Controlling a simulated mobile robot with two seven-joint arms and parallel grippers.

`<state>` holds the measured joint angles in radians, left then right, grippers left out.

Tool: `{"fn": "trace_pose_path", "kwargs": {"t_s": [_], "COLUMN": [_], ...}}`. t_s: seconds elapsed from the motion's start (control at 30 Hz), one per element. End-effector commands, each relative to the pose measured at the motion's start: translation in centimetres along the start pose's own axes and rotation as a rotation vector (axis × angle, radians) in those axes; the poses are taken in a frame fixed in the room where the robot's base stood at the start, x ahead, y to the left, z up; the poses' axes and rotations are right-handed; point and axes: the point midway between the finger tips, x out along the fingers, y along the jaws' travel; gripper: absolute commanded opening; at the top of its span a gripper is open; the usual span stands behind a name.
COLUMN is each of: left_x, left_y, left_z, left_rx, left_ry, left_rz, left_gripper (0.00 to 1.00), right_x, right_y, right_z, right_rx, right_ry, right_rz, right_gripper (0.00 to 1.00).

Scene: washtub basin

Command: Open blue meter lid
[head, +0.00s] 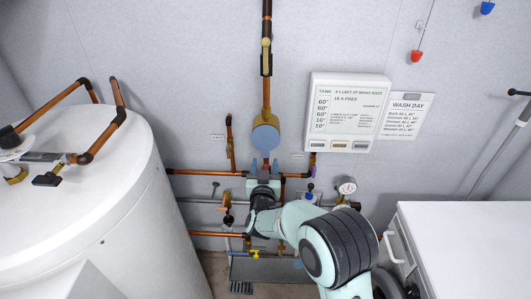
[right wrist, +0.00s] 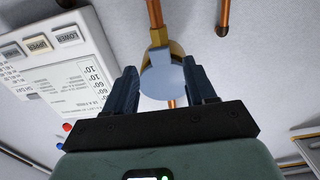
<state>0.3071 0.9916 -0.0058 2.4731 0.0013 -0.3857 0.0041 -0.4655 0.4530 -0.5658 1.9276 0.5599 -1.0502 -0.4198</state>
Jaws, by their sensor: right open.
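The blue meter lid (head: 266,138) is a flat round disc on a brass meter body (head: 265,118), in a vertical copper pipe on the back wall. The lid looks shut over the meter face. The right wrist view shows the lid (right wrist: 163,83) with the brass body (right wrist: 160,52) behind it. My right gripper (head: 265,164) is open, just below the lid in the head view. In the right wrist view its two dark blue fingers (right wrist: 163,68) stand on either side of the lid, with nothing visibly gripped. Contact with the lid cannot be told. My left gripper is not in view.
A white tank (head: 90,200) stands at the left. A panel with printed figures (head: 345,115) and a wash day sign (head: 404,116) are right of the meter. Copper pipes (head: 205,172) and a pressure gauge (head: 347,186) lie below. A white cabinet (head: 470,240) is at the right.

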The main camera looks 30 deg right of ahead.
Motion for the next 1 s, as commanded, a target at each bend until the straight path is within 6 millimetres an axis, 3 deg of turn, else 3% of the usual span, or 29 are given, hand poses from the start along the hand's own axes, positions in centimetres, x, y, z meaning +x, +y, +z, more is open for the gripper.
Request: {"fn": "trace_pose_path", "kwargs": {"t_s": [0.1, 0.3, 0.7, 0.73, 0.9, 1.0], "left_x": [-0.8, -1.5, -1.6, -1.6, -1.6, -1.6], "left_y": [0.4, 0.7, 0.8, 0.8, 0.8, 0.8], "left_z": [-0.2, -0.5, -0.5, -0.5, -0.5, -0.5], "left_rx": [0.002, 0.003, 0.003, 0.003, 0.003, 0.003], "left_ry": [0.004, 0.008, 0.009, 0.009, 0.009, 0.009], "left_rz": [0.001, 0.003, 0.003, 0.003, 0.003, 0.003], "left_gripper": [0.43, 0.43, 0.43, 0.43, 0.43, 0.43], "right_x": [2.5, 5.1, 5.9, 5.9, 5.9, 5.9], "right_y": [0.0, 0.0, 0.0, 0.0, 0.0, 0.0], "right_z": [-0.2, -0.1, 0.1, 0.1, 0.0, 0.0], "right_rx": [-0.002, -0.001, 0.0, 0.0, 0.001, 0.001], "right_ry": [0.002, 0.001, -0.002, -0.002, -0.001, 0.0], "right_rz": [0.002, 0.001, -0.001, -0.001, -0.001, -0.001], "right_gripper": [0.55, 0.55, 0.55, 0.52, 0.0, 0.0]}}
